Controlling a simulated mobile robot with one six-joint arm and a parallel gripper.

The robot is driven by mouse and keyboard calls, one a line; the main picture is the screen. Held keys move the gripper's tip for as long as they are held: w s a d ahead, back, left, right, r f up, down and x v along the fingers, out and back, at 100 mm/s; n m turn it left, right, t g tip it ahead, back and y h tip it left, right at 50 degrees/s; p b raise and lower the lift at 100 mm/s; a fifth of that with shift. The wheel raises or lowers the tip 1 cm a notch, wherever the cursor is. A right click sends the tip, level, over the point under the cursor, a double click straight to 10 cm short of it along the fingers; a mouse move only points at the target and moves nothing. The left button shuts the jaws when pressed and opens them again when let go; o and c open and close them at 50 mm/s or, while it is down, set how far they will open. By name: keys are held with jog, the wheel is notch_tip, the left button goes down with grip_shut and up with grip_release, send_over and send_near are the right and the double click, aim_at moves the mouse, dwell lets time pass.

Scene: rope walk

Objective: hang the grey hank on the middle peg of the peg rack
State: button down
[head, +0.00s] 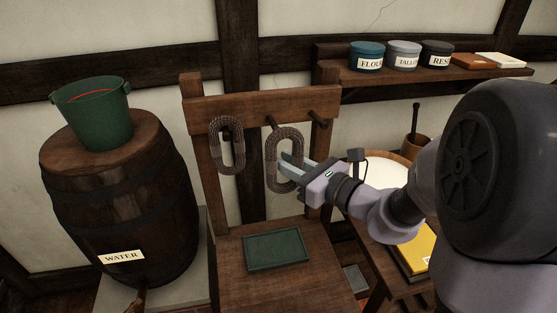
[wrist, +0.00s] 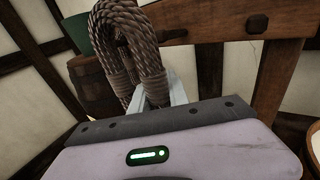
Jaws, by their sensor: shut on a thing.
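The peg rack (head: 262,104) is a brown wooden frame with a row of pegs along its crossbar; it also shows in the wrist view (wrist: 219,27). The grey hank (head: 271,167), an upright oval loop of rope, hangs from my gripper (head: 289,163) close in front of the middle peg (head: 271,121). My gripper is shut on its right side. Whether the loop is around the peg or only beside it, I cannot tell.
Another brownish hank (head: 227,146) hangs at the left peg. The right peg (head: 319,120) is bare. A dark green tray (head: 276,250) lies below the rack. A barrel (head: 118,205) with a green bucket (head: 93,118) stands left. A shelf (head: 440,72) with jars is at upper right.

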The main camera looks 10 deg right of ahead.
jog(key=w+f, duration=0.2)
jog(key=w, duration=0.9)
jog(key=shift+w+p, duration=0.2)
jog(key=shift+p, duration=0.15)
jog(key=shift+r, duration=0.1)
dwell(0.5)
jog(key=c, duration=1.2)
grip_release()
